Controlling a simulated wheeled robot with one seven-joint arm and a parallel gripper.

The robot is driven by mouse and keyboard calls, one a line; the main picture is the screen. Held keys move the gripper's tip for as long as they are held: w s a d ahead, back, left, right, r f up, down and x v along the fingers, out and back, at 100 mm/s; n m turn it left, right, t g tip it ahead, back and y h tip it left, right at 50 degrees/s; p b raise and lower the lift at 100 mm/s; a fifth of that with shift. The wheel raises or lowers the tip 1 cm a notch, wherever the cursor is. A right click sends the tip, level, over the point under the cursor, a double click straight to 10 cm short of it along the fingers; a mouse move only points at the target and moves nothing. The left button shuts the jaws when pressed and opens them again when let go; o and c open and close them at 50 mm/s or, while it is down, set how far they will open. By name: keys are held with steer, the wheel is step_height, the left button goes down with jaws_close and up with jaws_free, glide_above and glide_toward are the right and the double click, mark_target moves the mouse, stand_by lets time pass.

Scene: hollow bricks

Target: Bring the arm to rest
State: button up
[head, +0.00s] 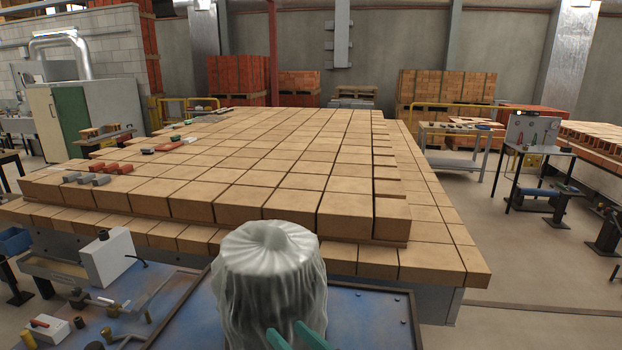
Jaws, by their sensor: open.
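My gripper (290,332) shows at the bottom edge of the head view, as two teal fingers with a small gap between them. The rest of the arm is out of the picture. The fingers appear in front of the lower part of a round thing under whitish, see-through wrapping (268,258). I cannot tell whether they touch it. No object shows between the fingers.
A large stack of tan bricks (340,208) fills the middle, with small grey and red pieces on its left. A blue worktop (365,318) with tools lies in front. A bench with a tool board (533,130) stands right.

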steer(key=s+d+f+m+t+h, duration=0.1)
steer(key=s+f+m+h, duration=0.35)
steer(key=f, duration=0.65)
steer(key=s+d+f+m+t+h, duration=0.1)
steer(key=s+f+m+h, duration=0.4)
steer(key=f, duration=0.5)
steer(key=s+f+n, duration=0.2)
steer(key=s, duration=1)
steer(key=s+d+f+n, duration=0.1)
steer(key=s+n, duration=0.2)
steer(key=s, duration=1)
steer(key=shift+s+d+f+n+h, duration=0.25)
steer(key=shift+f+n+h, duration=0.1)
steer(key=shift+h, duration=0.1)
steer(key=shift+w, duration=0.1)
